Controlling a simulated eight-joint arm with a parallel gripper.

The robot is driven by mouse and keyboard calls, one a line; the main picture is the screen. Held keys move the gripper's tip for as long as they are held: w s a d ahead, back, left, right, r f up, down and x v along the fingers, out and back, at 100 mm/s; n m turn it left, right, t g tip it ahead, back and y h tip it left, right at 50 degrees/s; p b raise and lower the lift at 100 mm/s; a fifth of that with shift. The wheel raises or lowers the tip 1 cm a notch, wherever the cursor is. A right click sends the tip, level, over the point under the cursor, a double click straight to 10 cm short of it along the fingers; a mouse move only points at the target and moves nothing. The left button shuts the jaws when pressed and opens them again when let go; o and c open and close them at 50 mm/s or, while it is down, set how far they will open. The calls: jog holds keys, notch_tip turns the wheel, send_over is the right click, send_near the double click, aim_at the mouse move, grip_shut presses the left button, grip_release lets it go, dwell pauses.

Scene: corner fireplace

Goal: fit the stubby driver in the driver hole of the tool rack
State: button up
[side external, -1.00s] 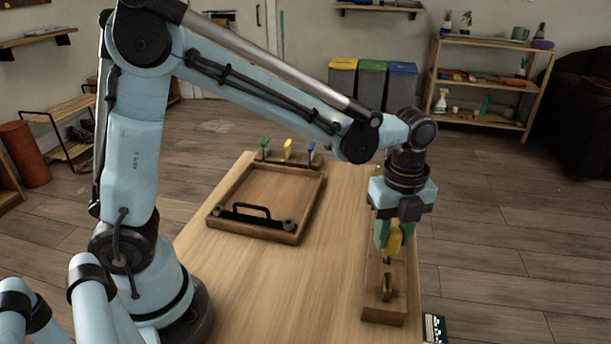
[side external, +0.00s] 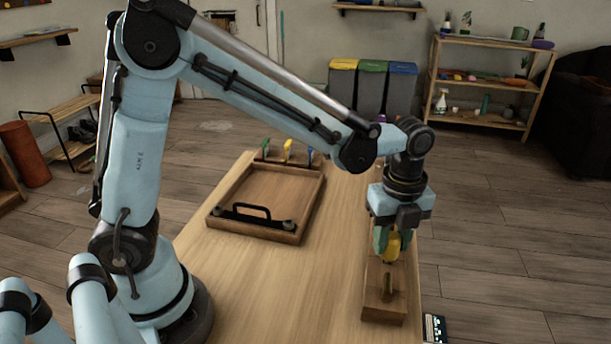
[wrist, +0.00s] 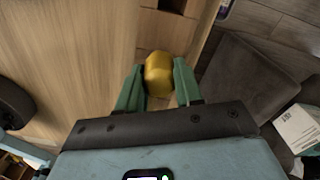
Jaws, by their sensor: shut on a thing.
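The stubby driver has a short yellow handle (side external: 393,247), which also shows in the wrist view (wrist: 158,75). My gripper (side external: 391,252) is shut on this handle, with one green finger on each side, and points down. The tool rack (side external: 383,313) is a long wooden block on the right side of the table; it also shows in the wrist view (wrist: 165,36). The handle is upright and low over the rack's middle part. The driver's shaft does not show below the handle, and the driver hole is hidden, so I cannot tell how deep the shaft sits.
A dark device (side external: 434,329) is beside the table's right edge.

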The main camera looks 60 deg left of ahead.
jog(key=shift+f, duration=0.7)
dwell(0.3)
jog(key=o, duration=1.1)
jog(key=shift+r, duration=0.15)
notch_tip(320, 180, up, 11)
jog(key=shift+r, duration=0.35)
jog(key=s+a+f+n+t, duration=0.3)
jog(key=s+a+n+t, duration=0.4)
jog(key=n, duration=1.5)
jog(key=s+a, duration=0.2)
jog(key=a, duration=0.2)
jog(key=shift+a+f+n, duration=0.15)
jog(key=shift+f+n, duration=0.15)
jog(key=shift+f, duration=0.05)
